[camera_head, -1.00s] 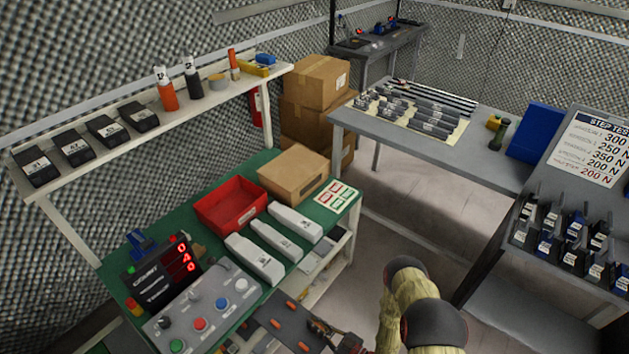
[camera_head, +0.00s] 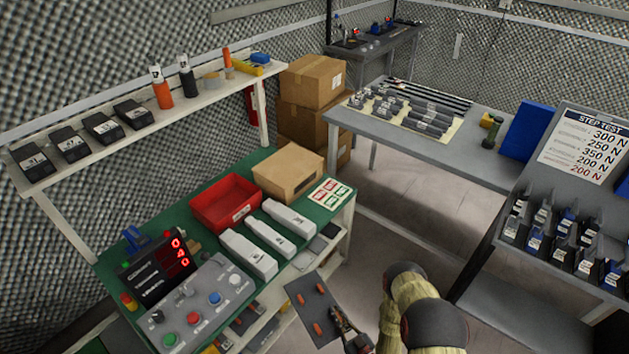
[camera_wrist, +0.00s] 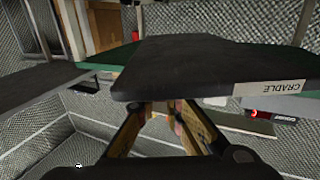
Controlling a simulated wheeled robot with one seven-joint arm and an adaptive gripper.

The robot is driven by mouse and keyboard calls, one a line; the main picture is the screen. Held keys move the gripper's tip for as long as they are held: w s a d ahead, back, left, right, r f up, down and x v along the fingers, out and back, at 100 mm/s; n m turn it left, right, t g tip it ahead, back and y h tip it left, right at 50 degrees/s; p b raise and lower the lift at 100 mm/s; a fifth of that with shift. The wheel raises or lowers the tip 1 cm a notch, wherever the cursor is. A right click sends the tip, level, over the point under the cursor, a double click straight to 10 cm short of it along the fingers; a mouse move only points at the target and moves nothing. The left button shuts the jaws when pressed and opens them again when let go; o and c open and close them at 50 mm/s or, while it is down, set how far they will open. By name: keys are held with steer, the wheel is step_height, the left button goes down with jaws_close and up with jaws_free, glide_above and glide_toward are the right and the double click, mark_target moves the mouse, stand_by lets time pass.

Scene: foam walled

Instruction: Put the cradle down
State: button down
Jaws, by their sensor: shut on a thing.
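The cradle (camera_head: 312,306) is a flat dark plate with several orange pegs on its top. In the wrist view, the cradle (camera_wrist: 205,62) shows its dark slab and a white label reading CRADLE. My gripper (camera_head: 345,328) is shut on the near edge of the cradle and holds it in the air beside the green bench (camera_head: 228,178). In the wrist view, my gripper's fingers (camera_wrist: 165,118) reach to the cradle's near side; their tips are partly hidden by it.
On the green bench are a control box (camera_head: 203,300), several white blocks (camera_head: 268,236), a red bin (camera_head: 226,203) and a cardboard box (camera_head: 288,172). A lower shelf holds dark items. A grey table (camera_head: 470,135) stands at the back right. Floor (camera_head: 375,225) is clear between.

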steer(key=w+d+r+m+t+h, duration=0.1)
steer(key=w+d+r+m+h, duration=0.2)
steer(key=r, duration=0.9)
steer(key=w+d+r+m+t+h, duration=0.1)
steer(key=w+d+r+h, duration=0.2)
steer(key=r, duration=0.8)
steer(key=w+d+r+m+t+h, duration=0.1)
steer(key=w+d+r+m+h, duration=0.3)
steer(key=r, duration=0.8)
steer(key=s+f+n+y, duration=0.1)
steer(key=s+f+n, duration=0.1)
steer(key=s+f, duration=0.5)
steer(key=shift+s+d+f+g, duration=0.2)
steer(key=shift+s+d+g, duration=0.15)
steer(key=shift+d, duration=0.1)
